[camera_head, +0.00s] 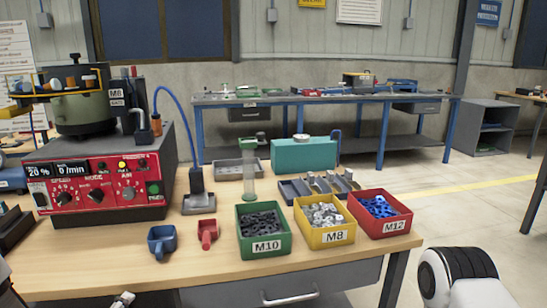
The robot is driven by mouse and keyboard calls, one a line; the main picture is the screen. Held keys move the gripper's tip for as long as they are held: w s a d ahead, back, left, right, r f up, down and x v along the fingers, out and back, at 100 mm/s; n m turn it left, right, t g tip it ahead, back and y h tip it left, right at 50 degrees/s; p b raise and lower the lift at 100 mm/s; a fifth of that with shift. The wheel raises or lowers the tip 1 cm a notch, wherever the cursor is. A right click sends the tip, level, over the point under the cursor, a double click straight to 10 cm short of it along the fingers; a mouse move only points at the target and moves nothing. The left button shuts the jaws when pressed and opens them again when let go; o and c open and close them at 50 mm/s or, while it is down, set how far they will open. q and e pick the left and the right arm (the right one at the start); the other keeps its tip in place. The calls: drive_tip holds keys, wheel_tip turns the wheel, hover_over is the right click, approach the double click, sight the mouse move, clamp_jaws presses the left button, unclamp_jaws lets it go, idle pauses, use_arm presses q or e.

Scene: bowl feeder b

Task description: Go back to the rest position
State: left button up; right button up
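A white and black link of my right arm rises at the lower right, beside the workbench (350,248). The bowl feeder (85,112) stands on a red control box (98,185) at the left of the bench; its display reads 20 % and 0/min. Three bins stand in a row on the bench: a green M10 bin (266,247) with dark nuts, a yellow M8 bin (326,236) with silvery nuts, and a red M12 bin (395,225) with blue parts.
A blue scoop (162,241) and a red scoop (207,233) lie in front of the feeder. A grey stand (198,203) and a teal box (303,154) are behind. A blue-legged table (330,97) stands farther back.

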use_arm(q)
drive_tip(key=s+d+f+m+g+h, duration=0.1)
drive_tip(key=s+d+f+m+g, duration=0.2)
drive_tip(key=s+f, duration=0.5)
drive_tip(key=s+d+f+m+g+h, duration=0.15)
drive_tip(key=s+d+f+g, duration=0.3)
drive_tip(key=f, duration=0.65)
drive_tip(key=s+d+f+m+g+y, duration=0.1)
drive_tip(key=s+f+m+g, duration=0.25)
drive_tip(key=s, duration=0.35)
drive_tip(key=s+d+f+m+g, duration=0.1)
drive_tip(key=s+f+m+g, duration=0.2)
drive_tip(key=s, duration=0.4)
wheel_tip(320, 180, up, 18)
drive_tip(key=s+m+p, duration=0.1)
drive_tip(key=m+p, duration=0.1)
drive_tip(key=p, duration=1.6)
drive_tip(key=shift+a+m+t, duration=0.2)
drive_tip(key=shift+m+t, duration=0.2)
